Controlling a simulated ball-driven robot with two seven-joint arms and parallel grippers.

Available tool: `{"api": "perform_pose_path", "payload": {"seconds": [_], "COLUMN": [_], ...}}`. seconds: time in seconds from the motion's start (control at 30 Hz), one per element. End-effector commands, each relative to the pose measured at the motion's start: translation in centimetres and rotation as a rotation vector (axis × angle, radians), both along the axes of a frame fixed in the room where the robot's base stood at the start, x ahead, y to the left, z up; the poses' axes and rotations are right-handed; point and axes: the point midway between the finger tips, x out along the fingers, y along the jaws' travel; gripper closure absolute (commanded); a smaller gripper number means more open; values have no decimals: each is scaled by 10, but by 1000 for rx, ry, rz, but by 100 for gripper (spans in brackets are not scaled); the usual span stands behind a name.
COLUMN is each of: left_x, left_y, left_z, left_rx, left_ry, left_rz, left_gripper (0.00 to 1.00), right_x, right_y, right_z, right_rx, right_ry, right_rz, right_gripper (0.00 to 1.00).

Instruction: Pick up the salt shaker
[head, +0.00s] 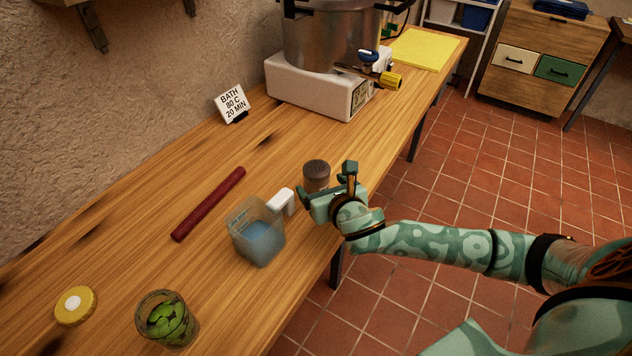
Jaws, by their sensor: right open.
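The salt shaker (315,171) stands upright on the wooden table near its front edge, a small jar with a dark brown top. Its lower part is partly hidden by my right gripper (327,182). My right gripper is open, with its fingers at the shaker's near side and right side. I cannot tell whether the fingers touch it. My left gripper is out of view.
A measuring jug (256,240) with blue liquid stands close to the gripper's left. A dark red rod (209,204), a glass of green pieces (167,318) and a yellow lid (75,306) lie further left. A pot (330,38) on a white heater (310,88) stands behind.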

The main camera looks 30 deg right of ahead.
Motion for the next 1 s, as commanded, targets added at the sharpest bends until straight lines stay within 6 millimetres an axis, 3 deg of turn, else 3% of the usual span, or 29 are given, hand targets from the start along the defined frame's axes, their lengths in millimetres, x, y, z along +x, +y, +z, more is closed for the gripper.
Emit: {"api": "perform_pose_path", "payload": {"seconds": [0.2, 0.5, 0.57, 0.73, 1.0], "left_x": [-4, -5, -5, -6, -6], "left_y": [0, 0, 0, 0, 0], "left_z": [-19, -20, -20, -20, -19], "left_rx": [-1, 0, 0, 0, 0], "left_ry": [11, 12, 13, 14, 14], "left_rz": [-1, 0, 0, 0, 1], "left_gripper": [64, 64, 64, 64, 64], "right_x": [32, 40, 40, 40, 40], "right_y": [-3, -4, -4, -4, -4], "right_z": [-19, -18, -18, -19, -17], "right_rx": [0, -1, -2, 0, -1], "right_ry": [1, 1, 1, 1, -1], "right_rz": [0, 2, 1, 1, 0], "right_gripper": [20, 20, 31, 79, 79]}}
